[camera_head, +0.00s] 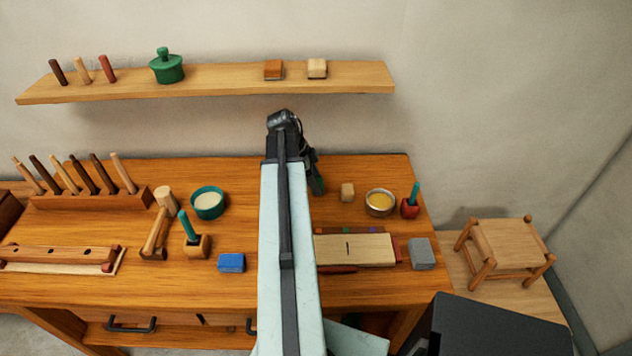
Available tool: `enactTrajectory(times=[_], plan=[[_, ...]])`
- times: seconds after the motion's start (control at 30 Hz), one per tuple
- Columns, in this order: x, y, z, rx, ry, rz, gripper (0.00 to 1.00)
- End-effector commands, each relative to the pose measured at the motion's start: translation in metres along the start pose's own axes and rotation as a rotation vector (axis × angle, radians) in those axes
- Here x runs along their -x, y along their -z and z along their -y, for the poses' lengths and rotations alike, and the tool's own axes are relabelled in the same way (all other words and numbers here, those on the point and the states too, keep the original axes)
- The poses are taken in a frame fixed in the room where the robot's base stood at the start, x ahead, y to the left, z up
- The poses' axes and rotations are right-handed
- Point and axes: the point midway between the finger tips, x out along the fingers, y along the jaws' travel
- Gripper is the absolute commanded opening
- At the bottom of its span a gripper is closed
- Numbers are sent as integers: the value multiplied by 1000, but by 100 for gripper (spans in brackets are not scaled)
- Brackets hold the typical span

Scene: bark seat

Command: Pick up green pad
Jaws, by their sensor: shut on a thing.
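My gripper (314,172) hangs at the far end of my arm, over the back middle of the workbench. It is shut on a small dark green piece, which looks like the green pad (318,186). Most of the pad is hidden behind the arm and the jaws, so its full shape does not show. I cannot tell whether it is clear of the bench top or touching it.
A wall shelf (215,88) holds a green lidded pot (167,68). A stool (508,243) stands right.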

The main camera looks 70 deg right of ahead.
Motion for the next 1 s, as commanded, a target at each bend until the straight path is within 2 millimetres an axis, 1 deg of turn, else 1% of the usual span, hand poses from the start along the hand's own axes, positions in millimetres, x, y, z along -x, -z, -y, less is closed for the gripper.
enactTrajectory(times=[0.03,0.2,0.23,0.33,0.47,0.6,0.73,0.83,1.0], plan=[[16,7,0,0,0,0,12],[39,16,0,-1,0,0,12],[35,5,1,3,1,0,12],[41,-17,1,4,1,0,12],[54,-48,1,4,1,0,12],[70,-87,2,3,1,-1,12],[83,-120,2,3,1,-1,12],[90,-137,2,1,0,-1,12],[96,-151,1,-1,-1,0,12]])
